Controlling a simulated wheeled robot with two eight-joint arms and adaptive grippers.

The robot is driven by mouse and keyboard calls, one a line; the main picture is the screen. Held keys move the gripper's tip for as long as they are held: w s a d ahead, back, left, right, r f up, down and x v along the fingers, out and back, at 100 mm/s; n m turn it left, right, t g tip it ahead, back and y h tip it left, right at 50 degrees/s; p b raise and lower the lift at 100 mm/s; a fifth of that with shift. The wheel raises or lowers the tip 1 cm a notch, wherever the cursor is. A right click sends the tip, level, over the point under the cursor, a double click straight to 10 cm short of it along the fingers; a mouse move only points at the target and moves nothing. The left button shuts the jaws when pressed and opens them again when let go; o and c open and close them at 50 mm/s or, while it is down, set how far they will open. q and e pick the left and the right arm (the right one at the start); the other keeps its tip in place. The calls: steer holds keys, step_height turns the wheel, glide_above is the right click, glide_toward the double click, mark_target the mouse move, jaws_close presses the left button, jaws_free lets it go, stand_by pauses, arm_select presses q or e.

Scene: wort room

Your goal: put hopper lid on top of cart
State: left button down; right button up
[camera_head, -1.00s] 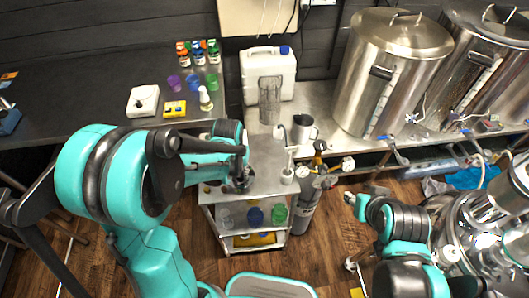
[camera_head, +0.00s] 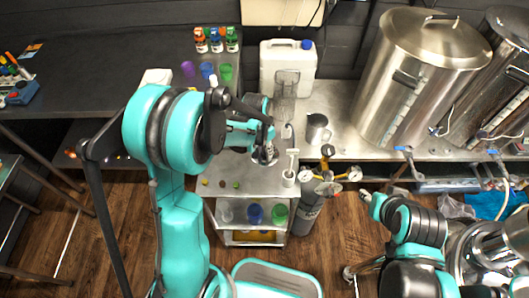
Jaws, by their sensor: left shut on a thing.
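My left gripper (camera_head: 266,150) is over the cart's top, toward its right side. It is shut on a small, silvery, roundish thing (camera_head: 264,157), which seems to be the hopper lid. The gripper hides much of it, and I cannot tell whether it touches the cart top. The cart (camera_head: 240,188) is a metal trolley with a flat top and lower shelves. My right arm's end (camera_head: 373,202) is apart from the cart, at the lower right; its finger opening is not clear.
A white upright tool (camera_head: 289,178) stands at the cart top's right edge. Cups (camera_head: 256,214) stand on the shelf below. A gas cylinder (camera_head: 308,214) with gauges is close on the right. A metal jug (camera_head: 317,129) stands on the counter behind.

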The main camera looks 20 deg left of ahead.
arm_select(q)
steer(key=shift+w+f, duration=0.1)
steer(key=shift+f, duration=0.55)
steer(key=shift+f, duration=0.1)
steer(key=c, duration=1.3)
jaws_free()
